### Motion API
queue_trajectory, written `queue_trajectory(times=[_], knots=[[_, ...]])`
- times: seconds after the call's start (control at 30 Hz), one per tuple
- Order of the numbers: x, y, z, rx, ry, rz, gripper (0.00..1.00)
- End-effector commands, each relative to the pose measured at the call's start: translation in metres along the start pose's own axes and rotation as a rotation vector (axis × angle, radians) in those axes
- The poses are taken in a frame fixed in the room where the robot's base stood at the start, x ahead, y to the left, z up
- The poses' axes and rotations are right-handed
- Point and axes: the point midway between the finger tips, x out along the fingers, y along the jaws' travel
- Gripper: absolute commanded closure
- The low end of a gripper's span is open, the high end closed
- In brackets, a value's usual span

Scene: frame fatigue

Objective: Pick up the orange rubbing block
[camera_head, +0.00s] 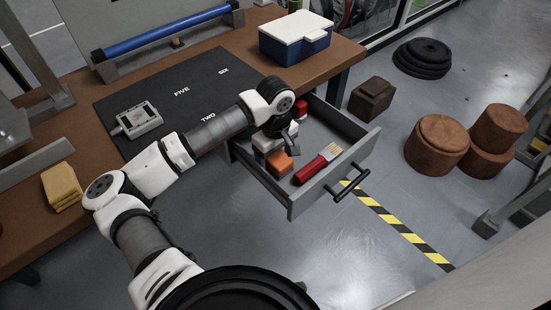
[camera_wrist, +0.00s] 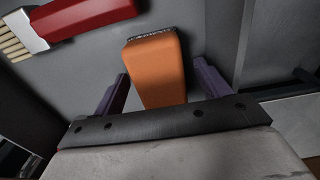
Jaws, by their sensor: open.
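The orange rubbing block (camera_head: 283,161) lies in the open drawer (camera_head: 334,187), to the left of a red-handled brush. In the wrist view the orange block (camera_wrist: 155,68) is between and ahead of the two purple fingers of my gripper (camera_wrist: 160,88), with a grey patterned strip along its far end. My gripper is open, one finger to each side of the block, with gaps visible on both sides. In the head view my wrist hangs over the drawer and hides part of its inside.
The red-handled brush (camera_head: 317,168) lies in the drawer near the front panel; it also shows in the wrist view (camera_wrist: 85,18). A small red item (camera_head: 300,108) is at the drawer's back. Drawer walls stand close around my gripper. A blue and white box (camera_head: 296,40) stands on the bench.

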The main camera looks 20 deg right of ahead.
Motion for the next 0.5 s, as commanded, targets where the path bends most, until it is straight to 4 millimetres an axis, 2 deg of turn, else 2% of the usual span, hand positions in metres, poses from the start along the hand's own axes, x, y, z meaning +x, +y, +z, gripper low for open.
queue_trajectory(times=[0.13,0.17,0.5], knots=[[0.0,0.0,-0.0001,0.0,0.0,0.0,0.25],[0.0,0.0,-0.0001,0.0,0.0,0.0,0.27],[-0.0002,0.0,0.0,0.0,0.0,0.0,0.72]])
